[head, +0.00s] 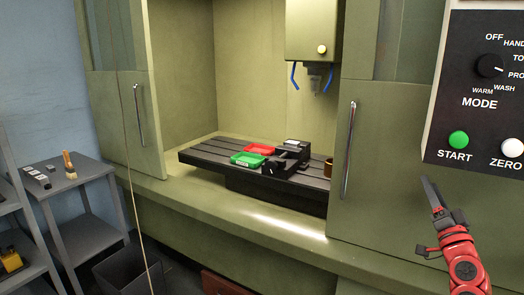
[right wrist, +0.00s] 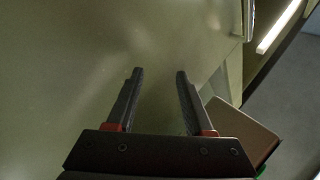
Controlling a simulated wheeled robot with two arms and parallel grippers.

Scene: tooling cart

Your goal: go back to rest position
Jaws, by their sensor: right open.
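My right gripper (head: 432,194) is at the lower right of the head view, in front of the green machine's right door and below the control panel. In the right wrist view its two dark fingers (right wrist: 158,75) are apart with nothing between them. A plain green surface fills most of the view beyond them. My left gripper is not in view.
The control panel (head: 475,120) with its START button (head: 458,140) is close above my right gripper. The open machine holds a slotted table (head: 205,153) with a red tray (head: 259,149), a green tray (head: 247,160) and a dark vise (head: 286,163). A grey cart (head: 85,172) stands left.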

